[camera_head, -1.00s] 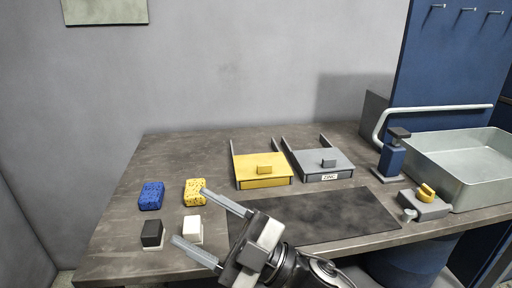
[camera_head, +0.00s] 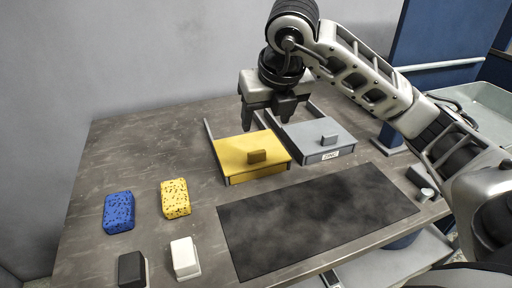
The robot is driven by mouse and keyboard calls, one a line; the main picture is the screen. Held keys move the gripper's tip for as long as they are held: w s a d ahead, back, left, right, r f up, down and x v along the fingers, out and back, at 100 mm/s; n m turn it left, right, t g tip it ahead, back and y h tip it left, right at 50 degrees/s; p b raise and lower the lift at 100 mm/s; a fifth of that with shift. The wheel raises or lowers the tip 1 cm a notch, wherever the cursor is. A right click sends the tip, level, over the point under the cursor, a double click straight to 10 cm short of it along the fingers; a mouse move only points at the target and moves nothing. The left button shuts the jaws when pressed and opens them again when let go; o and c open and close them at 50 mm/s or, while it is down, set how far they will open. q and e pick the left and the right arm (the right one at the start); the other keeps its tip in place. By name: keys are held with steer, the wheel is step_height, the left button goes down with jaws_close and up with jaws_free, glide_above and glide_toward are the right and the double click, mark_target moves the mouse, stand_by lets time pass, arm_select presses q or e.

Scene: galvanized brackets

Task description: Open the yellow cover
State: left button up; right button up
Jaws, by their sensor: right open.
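My left gripper is out of view.
A grey cover (camera_head: 312,140) with a label stands just right of the yellow one. A dark mat (camera_head: 315,215) lies in front. A blue sponge (camera_head: 119,212), a yellow sponge (camera_head: 175,198), a black block (camera_head: 132,270) and a white block (camera_head: 185,258) are at left.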

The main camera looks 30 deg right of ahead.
mark_target(257, 152)
steer(key=x, duration=1.2)
steer(key=shift+w+f+p, duration=0.1)
steer(key=shift+f+p, duration=0.05)
steer(key=shift+p, duration=0.15)
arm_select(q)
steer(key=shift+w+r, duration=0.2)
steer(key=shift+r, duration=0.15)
